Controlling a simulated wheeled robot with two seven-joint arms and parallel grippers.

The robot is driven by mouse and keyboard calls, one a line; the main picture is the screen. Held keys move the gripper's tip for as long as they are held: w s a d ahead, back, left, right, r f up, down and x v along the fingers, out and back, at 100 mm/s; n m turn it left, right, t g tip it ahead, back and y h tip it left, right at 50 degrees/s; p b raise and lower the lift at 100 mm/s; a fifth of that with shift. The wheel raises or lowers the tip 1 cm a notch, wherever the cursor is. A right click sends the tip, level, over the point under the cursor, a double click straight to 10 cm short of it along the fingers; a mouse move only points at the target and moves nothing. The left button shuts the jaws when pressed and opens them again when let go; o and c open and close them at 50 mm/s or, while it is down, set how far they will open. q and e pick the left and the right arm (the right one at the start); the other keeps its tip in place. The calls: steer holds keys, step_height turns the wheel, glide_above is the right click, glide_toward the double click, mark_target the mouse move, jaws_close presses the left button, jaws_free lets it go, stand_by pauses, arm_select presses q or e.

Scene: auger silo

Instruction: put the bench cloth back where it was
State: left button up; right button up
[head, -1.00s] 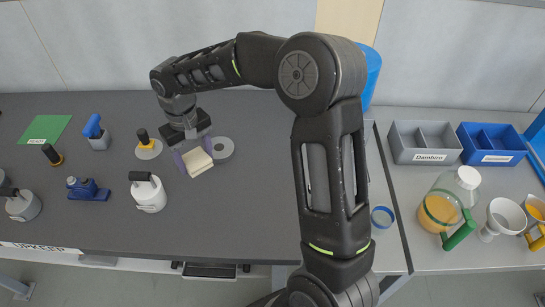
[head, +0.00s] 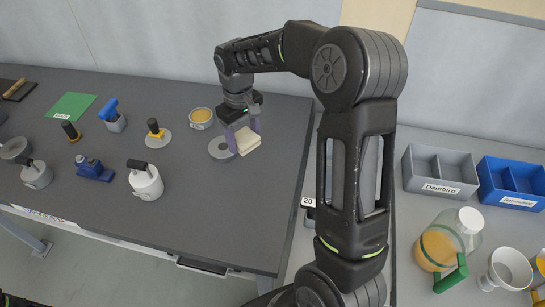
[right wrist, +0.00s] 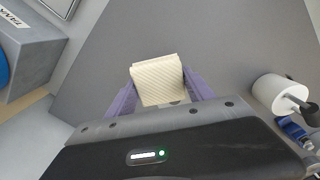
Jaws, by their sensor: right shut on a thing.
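The bench cloth (head: 248,141) is a folded cream cloth. My right gripper (head: 243,137) is shut on it, with a purple finger at each side. In the right wrist view the cloth (right wrist: 158,82) sits between the two purple fingers (right wrist: 160,92) and the dark bench top (right wrist: 215,40) shows beyond it. In the head view the cloth is over the dark bench, just right of a grey ring (head: 221,147). Whether it touches the bench I cannot tell. My left gripper is not in view.
A green mat (head: 72,106) lies at the back left. A white canister (head: 146,181), a yellow-based black knob (head: 157,136), a yellow-topped tin (head: 201,117) and blue tools (head: 94,170) stand on the bench. Bins (head: 440,176) and a jug (head: 447,243) stand at the right. The front right bench is clear.

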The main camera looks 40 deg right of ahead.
steer(key=n, duration=0.2)
glide_above(271, 160)
steer(key=shift+r+p, duration=0.35)
step_height(271, 160, down, 6)
steer(key=b, duration=0.4)
steer(key=shift+f+b, duration=0.25)
steer(key=shift+b, duration=0.1)
steer(key=shift+r, duration=0.1)
steer(key=shift+f+b, duration=1.25)
steer(key=shift+f, duration=0.6)
